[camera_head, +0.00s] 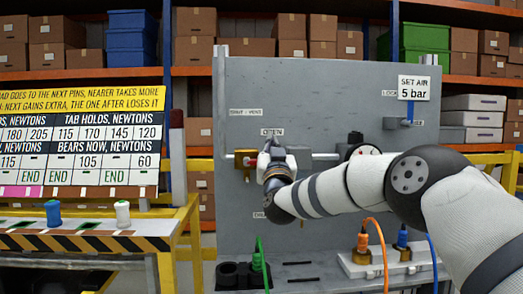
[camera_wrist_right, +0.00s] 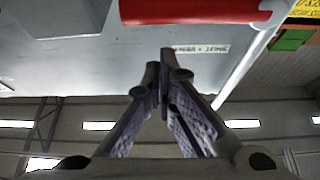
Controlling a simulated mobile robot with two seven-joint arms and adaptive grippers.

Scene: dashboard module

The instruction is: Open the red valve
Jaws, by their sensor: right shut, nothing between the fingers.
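The red valve handle (camera_wrist_right: 195,10) crosses the top of the right wrist view as a thick red bar, cut off by the frame edge. In the head view I cannot make out the handle; a brass-coloured fitting (camera_head: 244,158) shows on the grey panel (camera_head: 330,90) just left of my right gripper. My right gripper (camera_head: 271,149) is in front of the panel, just below the "OPEN" label (camera_head: 272,132). In the wrist view its fingertips (camera_wrist_right: 163,62) are together and empty, with a gap in the picture between them and the red bar. My left gripper is not in view.
A "SHUT - VENT" label (camera_head: 245,112) is at the upper left of the panel. A "SET AIR 5 bar" sign (camera_head: 414,88) is at its right. Orange, blue and green hoses run below my arm. A striped bench (camera_head: 90,243) with two spools stands at the left.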

